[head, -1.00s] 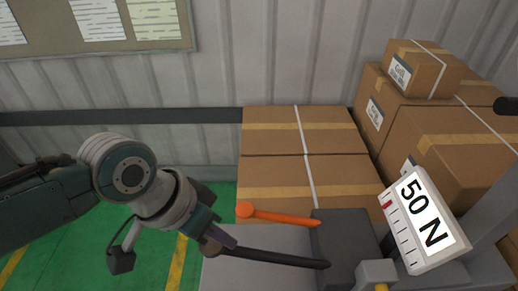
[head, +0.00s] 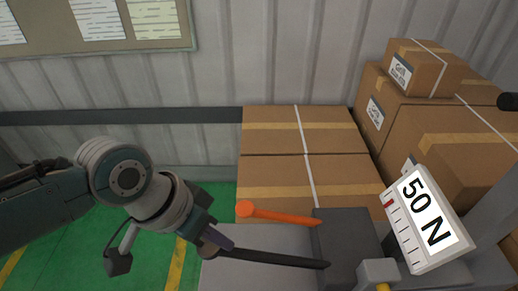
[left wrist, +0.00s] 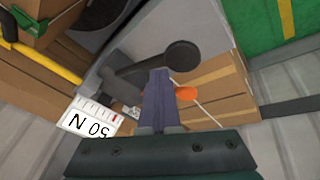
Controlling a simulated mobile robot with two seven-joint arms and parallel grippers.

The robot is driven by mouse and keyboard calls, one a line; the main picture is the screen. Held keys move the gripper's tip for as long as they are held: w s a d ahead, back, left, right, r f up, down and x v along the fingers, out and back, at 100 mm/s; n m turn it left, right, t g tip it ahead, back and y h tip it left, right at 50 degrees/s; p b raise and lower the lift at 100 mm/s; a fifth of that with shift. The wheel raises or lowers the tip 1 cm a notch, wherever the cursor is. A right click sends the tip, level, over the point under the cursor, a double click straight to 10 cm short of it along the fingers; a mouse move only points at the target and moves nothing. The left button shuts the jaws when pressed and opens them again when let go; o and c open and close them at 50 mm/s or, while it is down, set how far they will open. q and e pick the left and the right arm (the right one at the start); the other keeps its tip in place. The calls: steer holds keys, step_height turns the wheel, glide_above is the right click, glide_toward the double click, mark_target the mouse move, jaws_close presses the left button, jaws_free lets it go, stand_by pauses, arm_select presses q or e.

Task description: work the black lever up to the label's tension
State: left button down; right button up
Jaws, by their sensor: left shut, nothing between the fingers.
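The black lever (head: 278,259) sticks out to the left from the dark grey block of the device, nearly level. Its round black knob (left wrist: 183,54) shows in the left wrist view. My left gripper (head: 221,243) is shut and empty at the lever's outer end; in the left wrist view its fingertips (left wrist: 158,74) overlap the lever near the knob. I cannot tell whether they touch it. The white label (head: 426,220) reads "50 N" and has a scale with a red mark near its upper end; it also shows in the left wrist view (left wrist: 90,117). My right gripper is not in view.
An orange lever (head: 278,214) sits just behind the black one. Cardboard boxes (head: 305,176) are stacked behind and to the right of the device. Green floor (head: 75,235) is clear to the left, with a corrugated wall (head: 270,60) at the back.

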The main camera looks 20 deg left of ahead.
mark_target(205, 250)
arm_select(q)
steer(key=shift+s+a+f+b, duration=0.1)
steer(key=shift+a+f+b, duration=0.25)
steer(key=shift+f+b, duration=0.35)
steer(key=shift+s+a+f+b, duration=0.15)
steer(key=shift+a+f+b, duration=0.3)
steer(key=shift+f, duration=0.45)
steer(key=shift+s+a+f+b, duration=0.1)
steer(key=shift+a+f+b, duration=0.2)
steer(key=shift+f+b, duration=0.4)
stand_by(2.3)
steer(key=shift+w+d+r+p, duration=0.1)
steer(key=shift+d+r+p, duration=0.25)
steer(key=shift+r+p, duration=0.7)
steer(key=shift+w+d+r+p, duration=0.15)
steer(key=shift+d+r+p, duration=0.25)
steer(key=shift+r+p, duration=0.55)
steer(key=shift+w+d+r+p, duration=0.1)
steer(key=shift+d+r+p, duration=0.25)
steer(key=shift+r+p, duration=1.05)
steer(key=shift+p, duration=0.15)
steer(key=shift+d+r, duration=0.1)
steer(key=shift+d, duration=0.15)
steer(key=r+p, duration=0.1)
steer(key=d+r+p, duration=0.1)
steer(key=r+p, duration=0.1)
steer(key=d+r+p, duration=0.1)
steer(key=shift+w+r, duration=0.35)
